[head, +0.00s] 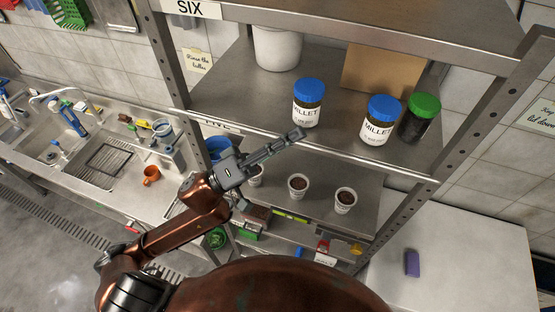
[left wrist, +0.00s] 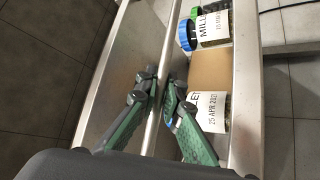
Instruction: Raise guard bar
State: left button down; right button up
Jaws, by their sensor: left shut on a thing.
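My left gripper (head: 296,135) reaches in from the left to the front edge of the shelf that holds the millet jars. In the left wrist view, the fingers of my left gripper (left wrist: 161,82) lie on either side of a thin metal bar, the guard bar (left wrist: 171,35), and are shut on it. The bar runs lengthwise along the shelf front. In the head view the bar is hard to tell from the shelf edge. My right gripper is not in view.
Two blue-lidded millet jars (head: 308,104) (head: 380,121) and a green-lidded jar (head: 419,118) stand on the shelf behind the bar, with a cardboard box (head: 383,70) behind. Small cups (head: 298,186) (head: 345,200) stand on the shelf below. A sink counter (head: 110,160) is at left.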

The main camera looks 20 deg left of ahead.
pick_arm(q)
jog(key=shift+w, duration=0.15)
jog(key=shift+w+r+n+t+y, duration=0.2)
jog(key=shift+w+n+t+y, duration=0.15)
jog(key=shift+n+y, duration=0.65)
